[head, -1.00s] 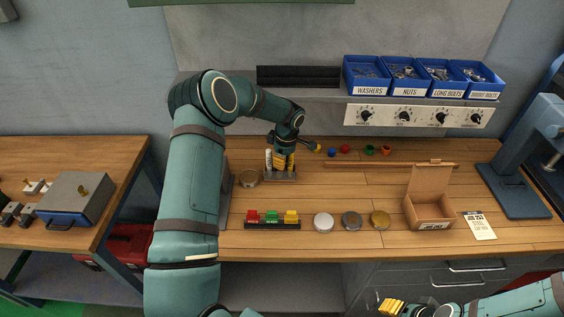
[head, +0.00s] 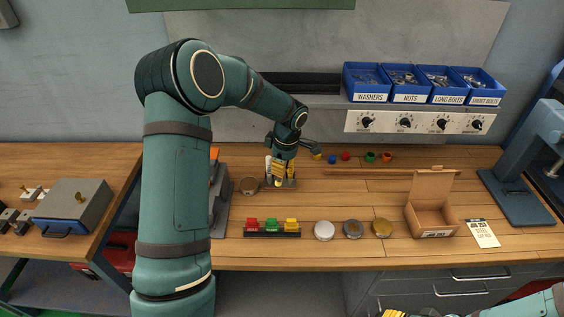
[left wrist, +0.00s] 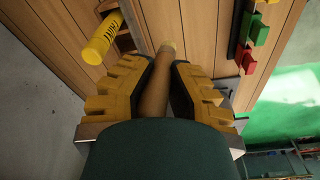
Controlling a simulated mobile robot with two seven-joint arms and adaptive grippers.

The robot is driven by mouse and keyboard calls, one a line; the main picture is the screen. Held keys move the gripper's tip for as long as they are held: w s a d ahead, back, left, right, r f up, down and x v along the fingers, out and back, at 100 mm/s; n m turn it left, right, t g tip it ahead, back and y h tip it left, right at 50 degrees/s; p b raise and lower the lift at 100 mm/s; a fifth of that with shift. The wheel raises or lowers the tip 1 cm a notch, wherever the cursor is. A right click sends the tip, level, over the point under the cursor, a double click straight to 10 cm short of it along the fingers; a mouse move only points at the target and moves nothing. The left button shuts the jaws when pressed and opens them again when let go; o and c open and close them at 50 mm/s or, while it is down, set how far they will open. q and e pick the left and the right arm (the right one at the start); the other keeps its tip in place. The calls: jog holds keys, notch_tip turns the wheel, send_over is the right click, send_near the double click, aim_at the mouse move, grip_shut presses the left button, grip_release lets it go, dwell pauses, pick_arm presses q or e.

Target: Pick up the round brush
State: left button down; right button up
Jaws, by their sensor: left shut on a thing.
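My left gripper (head: 281,169) is at the small rack (head: 291,184) at the back left of the bench. In the left wrist view its yellow pads (left wrist: 163,90) are shut on a tan round handle, which I take to be the round brush (left wrist: 157,88). Its pale end points away from the wrist. The brush's lower part is hidden behind the gripper. A yellow marker (left wrist: 103,38) with lettering stands beside it in the rack. My right gripper (head: 393,313) shows only partly at the bottom edge; its jaws cannot be made out.
In front lie a strip of coloured blocks (head: 272,232) and several round lids. An open cardboard box (head: 430,215) is on the right. Blue bins (head: 366,82) sit on the shelf behind.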

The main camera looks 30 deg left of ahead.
pick_arm(q)
jog(key=s+d+b, duration=0.5)
jog(key=s+d, duration=0.1)
jog(key=s, duration=0.5)
jog(key=s+d+b, duration=0.5)
jog(key=s+d, duration=0.2)
jog(key=s, duration=0.3)
jog(key=w+a+r+n+t+p, duration=0.1)
jog(key=w+a+r, duration=0.3)
jog(key=w+a, duration=0.3)
jog(key=w+a+r+n+p, duration=0.1)
jog(key=w+a+r+n, duration=0.2)
jog(key=w, duration=0.7)
jog(key=w+a+r+t+p, duration=0.1)
jog(key=w+a+r, duration=0.3)
jog(key=w+a, duration=0.35)
jog(key=shift+h, duration=0.3)
jog(key=f, duration=0.5)
jog(key=f+b, duration=0.1)
jog(key=f, duration=0.5)
jog(key=w+f+b, duration=0.1)
jog(key=f, duration=0.5)
jog(key=shift+d+f, duration=0.25)
jog(key=shift+d, duration=0.15)
